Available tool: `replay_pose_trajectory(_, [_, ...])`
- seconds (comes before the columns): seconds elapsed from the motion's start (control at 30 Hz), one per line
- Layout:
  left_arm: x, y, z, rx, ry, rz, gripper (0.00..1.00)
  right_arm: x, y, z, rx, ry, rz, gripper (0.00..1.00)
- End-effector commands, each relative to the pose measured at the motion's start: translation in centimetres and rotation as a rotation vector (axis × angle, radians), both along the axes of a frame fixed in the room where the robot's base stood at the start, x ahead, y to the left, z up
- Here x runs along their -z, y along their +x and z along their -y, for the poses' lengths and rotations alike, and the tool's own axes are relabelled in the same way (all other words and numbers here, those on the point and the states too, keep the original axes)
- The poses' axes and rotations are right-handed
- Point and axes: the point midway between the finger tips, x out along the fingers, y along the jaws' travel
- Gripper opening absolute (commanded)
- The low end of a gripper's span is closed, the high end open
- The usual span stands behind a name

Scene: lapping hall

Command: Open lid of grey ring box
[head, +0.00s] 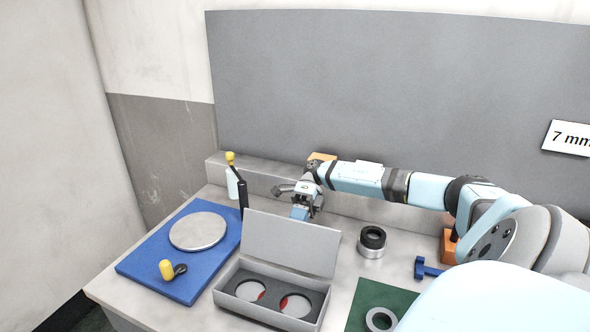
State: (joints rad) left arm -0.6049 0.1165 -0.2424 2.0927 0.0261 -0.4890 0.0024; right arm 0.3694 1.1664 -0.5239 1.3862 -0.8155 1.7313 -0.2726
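The grey ring box (228,302) stands at the front of the bench. Its lid (290,243) is raised and stands nearly upright along the box's back edge, leaning back a little. Inside, a dark insert has two round recesses with light discs and a bit of red. My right gripper (300,205) is behind the lid, close to its upper edge. The lid may hide part of the fingers, and I cannot tell whether they touch it or are open or shut. My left gripper is not in view.
Left of the box, a blue mat (140,264) holds a round metal plate (198,231) and a yellow-ended tool (167,270). A black-topped metal ring piece (372,241) stands to the right, near a green mat (362,300) with a grey ring (381,319).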

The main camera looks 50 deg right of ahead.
Motion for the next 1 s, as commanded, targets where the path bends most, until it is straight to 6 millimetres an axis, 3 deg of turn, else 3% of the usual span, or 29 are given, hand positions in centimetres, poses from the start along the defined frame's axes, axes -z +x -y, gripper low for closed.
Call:
replay_pose_trajectory(0.73, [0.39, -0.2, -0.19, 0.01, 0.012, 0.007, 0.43, 0.18, 0.34, 0.77, 0.003, 0.001, 0.006, 0.0])
replay_pose_trajectory(0.77, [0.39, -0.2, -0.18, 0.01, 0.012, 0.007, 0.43, 0.18, 0.34, 0.77, 0.003, 0.001, 0.006, 0.19])
replay_pose_trajectory(0.83, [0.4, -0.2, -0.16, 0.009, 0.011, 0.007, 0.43, 0.17, 0.34, 0.76, 0.003, 0.001, 0.006, 0.35])
replay_pose_trajectory(1.0, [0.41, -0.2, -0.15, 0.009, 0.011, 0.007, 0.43, 0.18, 0.34, 0.77, 0.003, 0.001, 0.006, 0.38])
